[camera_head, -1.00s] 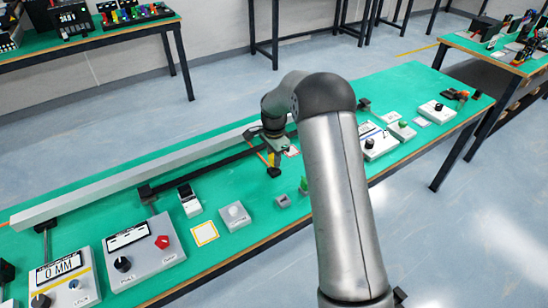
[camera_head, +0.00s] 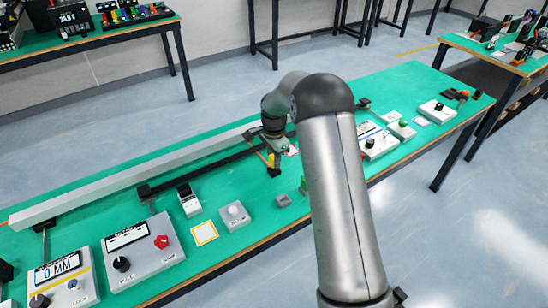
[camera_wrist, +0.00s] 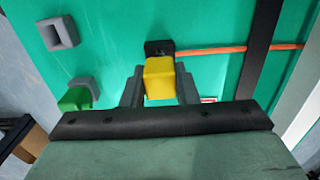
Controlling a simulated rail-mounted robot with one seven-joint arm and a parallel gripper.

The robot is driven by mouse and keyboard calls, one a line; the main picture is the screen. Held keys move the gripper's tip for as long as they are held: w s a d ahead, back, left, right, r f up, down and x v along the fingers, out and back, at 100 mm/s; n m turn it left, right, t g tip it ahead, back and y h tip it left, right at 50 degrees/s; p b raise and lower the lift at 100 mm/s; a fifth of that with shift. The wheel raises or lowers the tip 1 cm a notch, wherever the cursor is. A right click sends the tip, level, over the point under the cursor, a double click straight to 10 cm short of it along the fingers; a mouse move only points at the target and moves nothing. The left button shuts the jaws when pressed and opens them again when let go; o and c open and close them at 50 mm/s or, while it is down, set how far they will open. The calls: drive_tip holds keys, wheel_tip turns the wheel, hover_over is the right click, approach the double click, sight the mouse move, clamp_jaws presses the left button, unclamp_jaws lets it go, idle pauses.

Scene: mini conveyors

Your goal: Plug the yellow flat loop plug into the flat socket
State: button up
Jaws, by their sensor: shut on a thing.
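The yellow plug (camera_wrist: 159,80) is block-shaped and sits between the two grey fingers of my gripper (camera_wrist: 160,88) in the wrist view. My gripper is shut on it. In the head view the yellow plug (camera_head: 271,160) shows small below my gripper (camera_head: 273,150). A black block (camera_wrist: 159,47) with an orange cable (camera_wrist: 235,49) lies just beyond the plug; I cannot tell if they touch. A grey block with a square opening, seemingly the socket (camera_wrist: 58,33), is at the upper left of the wrist view and also in the head view (camera_head: 283,200), apart from the plug.
A green piece (camera_wrist: 75,99) stands beside a grey block (camera_wrist: 88,84), left of my gripper in the wrist view. A dark rail (camera_head: 215,164) runs behind. A white knob box (camera_head: 234,216) and control boxes (camera_head: 144,250) stand to the left.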

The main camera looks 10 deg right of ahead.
drive_tip(key=shift+f+b, duration=0.7)
drive_tip(key=shift+f, duration=0.4)
drive_tip(key=o, duration=1.1)
drive_tip(key=shift+c, duration=0.2)
drive_tip(key=shift+r, duration=0.1)
wheel_tip(320, 180, up, 17)
drive_tip(key=shift+r, duration=0.2)
